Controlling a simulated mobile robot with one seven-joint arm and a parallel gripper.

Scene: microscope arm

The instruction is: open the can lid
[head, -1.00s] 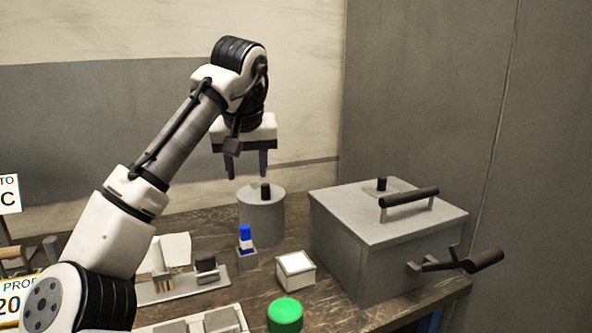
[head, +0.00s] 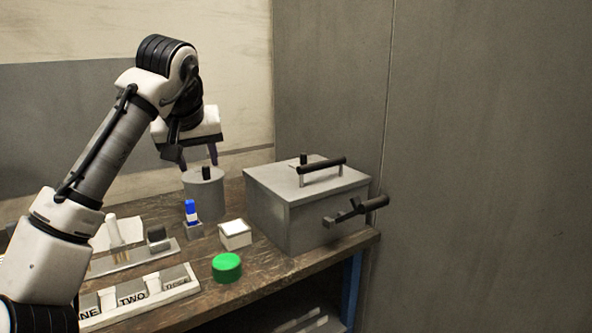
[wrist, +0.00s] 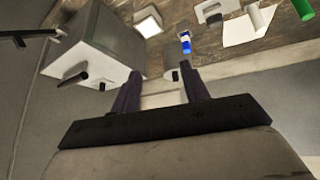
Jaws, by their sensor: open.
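The can is a grey cylinder (head: 204,198) on the workbench, left of the large grey box. Its lid has a black upright knob (head: 206,173) and looks closed. My gripper (head: 199,164) is open and empty, pointing down at the can top, with its dark fingertips close to the knob's height. In the wrist view my gripper (wrist: 162,76) shows two spread dark fingers. The black knob (wrist: 175,76) appears between them, nearer the right finger. I cannot tell whether a finger touches it.
The grey box (head: 305,215) with black handles stands right of the can. A blue-capped item (head: 191,208), a small white-topped box (head: 235,235) and a green cylinder (head: 227,267) stand in front. Labelled trays (head: 140,299) lie at front left. A grey wall rises behind.

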